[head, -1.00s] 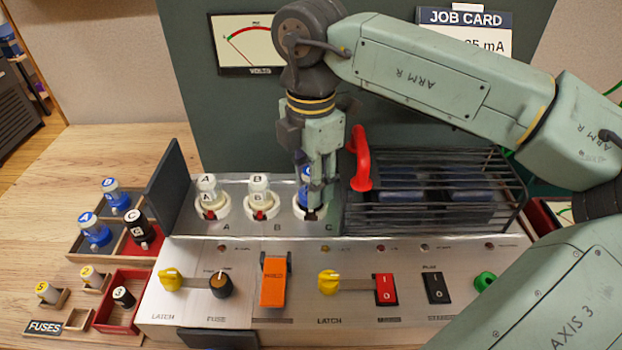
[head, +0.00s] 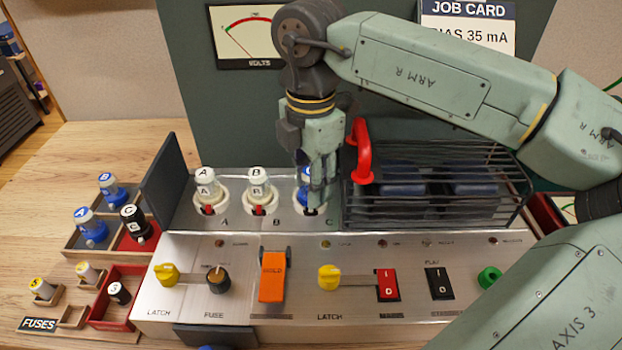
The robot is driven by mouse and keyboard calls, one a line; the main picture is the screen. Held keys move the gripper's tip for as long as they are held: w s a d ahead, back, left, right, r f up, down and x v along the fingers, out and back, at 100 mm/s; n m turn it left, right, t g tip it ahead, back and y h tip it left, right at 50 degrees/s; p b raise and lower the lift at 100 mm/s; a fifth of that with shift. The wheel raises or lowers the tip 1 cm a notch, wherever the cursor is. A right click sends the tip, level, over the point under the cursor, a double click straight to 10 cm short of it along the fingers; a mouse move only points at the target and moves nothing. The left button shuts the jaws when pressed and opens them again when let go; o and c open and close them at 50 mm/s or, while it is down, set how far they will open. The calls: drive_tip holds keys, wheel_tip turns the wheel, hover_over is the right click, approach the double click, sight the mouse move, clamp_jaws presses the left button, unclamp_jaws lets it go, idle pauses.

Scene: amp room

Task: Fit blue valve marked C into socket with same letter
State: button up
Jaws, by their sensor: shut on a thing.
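The blue valve (head: 302,190) is between the fingers of my gripper (head: 318,200), which is shut on it. The fingers hide most of it, and I cannot read its letter. It stands upright at the white ring of socket C (head: 299,207), the right one of three sockets on the metal panel. I cannot tell whether it is fully seated. White valves A (head: 206,185) and B (head: 257,186) stand in sockets A and B to the left.
A black wire cage (head: 430,190) with a red handle (head: 361,150) is close to the right of my gripper. A dark upright flap (head: 160,185) stands at the panel's left.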

drive_tip(key=shift+f, duration=0.1)
drive_tip(key=o, duration=1.2)
wheel_tip(320, 180, up, 12)
drive_tip(key=shift+r, duration=0.1)
